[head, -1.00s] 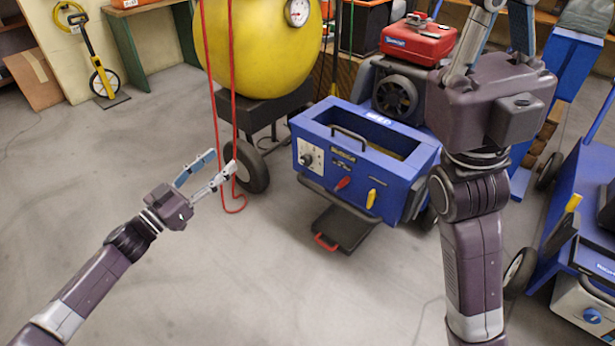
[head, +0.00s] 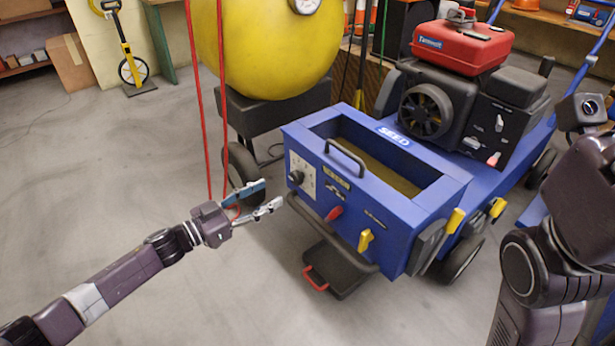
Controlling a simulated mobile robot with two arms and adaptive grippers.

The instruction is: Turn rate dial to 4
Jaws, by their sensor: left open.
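The rate dial (head: 296,177) is a small dark round knob on a white scale plate (head: 307,186). The plate is at the left end of the front panel of the blue seed hopper (head: 400,226). The scale numbers are too small to read, so I cannot tell the dial's setting. My left gripper (head: 273,194) is open and empty. Its fingers point right, just left of the dial, and seem apart from it. My right arm shows at the right edge, but its fingers are not in view.
A red hose (head: 198,100) hangs from above near my left gripper, by the yellow tank (head: 265,50). The floor on the left is clear.

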